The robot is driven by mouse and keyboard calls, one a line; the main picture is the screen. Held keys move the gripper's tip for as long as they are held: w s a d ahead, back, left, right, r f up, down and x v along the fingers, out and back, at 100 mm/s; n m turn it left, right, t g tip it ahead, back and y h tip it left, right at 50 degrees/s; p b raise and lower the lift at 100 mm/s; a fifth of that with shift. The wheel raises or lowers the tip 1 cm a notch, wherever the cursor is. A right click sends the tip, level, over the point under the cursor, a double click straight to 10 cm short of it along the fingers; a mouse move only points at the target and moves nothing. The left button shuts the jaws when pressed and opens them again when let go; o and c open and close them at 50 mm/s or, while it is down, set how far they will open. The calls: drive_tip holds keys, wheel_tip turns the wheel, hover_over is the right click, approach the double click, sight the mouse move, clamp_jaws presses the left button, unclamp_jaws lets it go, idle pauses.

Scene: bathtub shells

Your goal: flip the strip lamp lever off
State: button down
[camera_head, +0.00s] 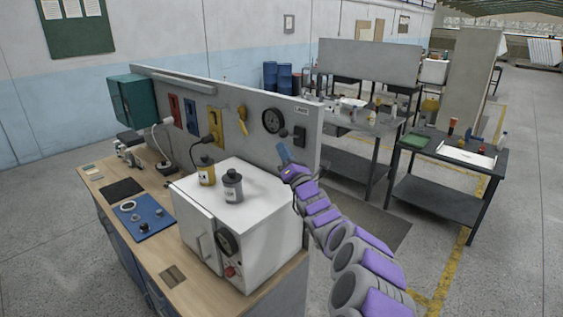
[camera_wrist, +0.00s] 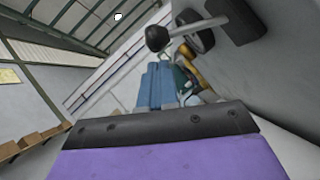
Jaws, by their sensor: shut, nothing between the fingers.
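The lever is a dark ball knob (camera_head: 283,132) on a short stem, coming out of a dark wall plate (camera_head: 299,139) near the right end of the grey panel. In the wrist view the ball knob (camera_wrist: 157,38) and its stem stand out from the plate (camera_wrist: 238,20). My gripper (camera_head: 283,150) has blue fingers, is shut and empty, and is just below the knob in the head view. In the wrist view the fingers (camera_wrist: 158,85) point toward the knob, with a visible gap. A pale strip fixture (camera_head: 182,84) runs along the panel's top left; whether it is lit is unclear.
A round dark gauge (camera_head: 272,120) is left of the lever. A white oven-like box (camera_head: 265,215) with a yellow can (camera_head: 206,172) and grey can (camera_head: 232,187) on top stands below. A yellow hook-shaped object (camera_head: 242,118) hangs farther left.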

drive_tip(key=shift+d+r+m+h, duration=0.3)
drive_tip(key=shift+r+m+h, duration=0.45)
drive_tip(key=shift+m, duration=0.45)
